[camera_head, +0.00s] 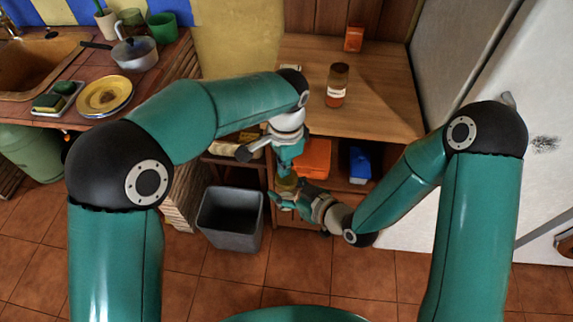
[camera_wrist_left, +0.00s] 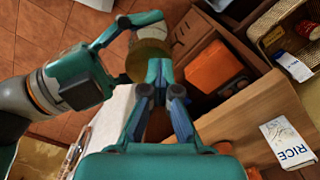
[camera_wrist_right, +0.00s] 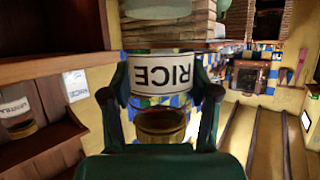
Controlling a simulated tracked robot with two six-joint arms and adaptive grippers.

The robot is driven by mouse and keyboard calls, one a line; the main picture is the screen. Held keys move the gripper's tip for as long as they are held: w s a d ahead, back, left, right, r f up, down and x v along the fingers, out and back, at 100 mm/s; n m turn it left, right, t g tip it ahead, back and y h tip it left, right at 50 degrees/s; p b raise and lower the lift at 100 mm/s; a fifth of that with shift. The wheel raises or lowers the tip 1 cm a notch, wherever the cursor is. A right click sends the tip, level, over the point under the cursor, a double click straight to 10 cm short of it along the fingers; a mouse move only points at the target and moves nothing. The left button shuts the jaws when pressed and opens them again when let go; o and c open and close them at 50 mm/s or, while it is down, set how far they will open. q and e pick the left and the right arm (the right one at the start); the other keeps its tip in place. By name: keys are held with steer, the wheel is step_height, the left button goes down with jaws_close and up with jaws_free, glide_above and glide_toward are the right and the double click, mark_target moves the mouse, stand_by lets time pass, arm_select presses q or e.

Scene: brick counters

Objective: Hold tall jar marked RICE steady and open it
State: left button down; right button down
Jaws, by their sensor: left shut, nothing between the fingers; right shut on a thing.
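The tall jar marked RICE (camera_wrist_right: 160,75) is held between the two fingers of my right gripper (camera_wrist_right: 161,97). Its white label reads upside down in the right wrist view. In the head view the jar (camera_head: 287,185) is small and partly covered by the grippers, in front of the cabinet. From the left wrist its round yellow-brown end (camera_wrist_left: 148,60) shows just behind my left fingertips. I cannot tell whether a lid is on it. My left gripper (camera_wrist_left: 160,66) is shut and empty, close above the jar; in the head view it also shows (camera_head: 286,168).
A labelled jar (camera_head: 337,85) and an orange box (camera_head: 353,39) stand on the wooden counter (camera_head: 385,105). A white RICE package (camera_wrist_left: 287,142) shows in the left wrist view. Orange (camera_head: 315,158) and blue (camera_head: 360,165) containers sit on the shelf below. A grey bin (camera_head: 230,218) stands on the floor.

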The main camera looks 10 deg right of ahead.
arm_select(q)
steer(key=n, duration=0.6)
steer(key=shift+s+f+n, duration=0.3)
steer(key=shift+s+n, duration=0.05)
steer(key=shift+n, duration=0.05)
arm_select(e)
steer(key=shift+w+a+r, duration=0.15)
steer(key=shift+r, duration=0.3)
arm_select(q)
steer(key=n, duration=0.4)
steer(key=shift+s+a, duration=0.1)
steer(key=shift+s, duration=0.1)
steer(key=n, duration=0.4)
steer(key=shift+s, duration=0.15)
steer(key=n, duration=0.5)
steer(key=shift+s, duration=0.2)
steer(key=c, duration=1.3)
jaws_free()
steer(key=shift+r, duration=0.1)
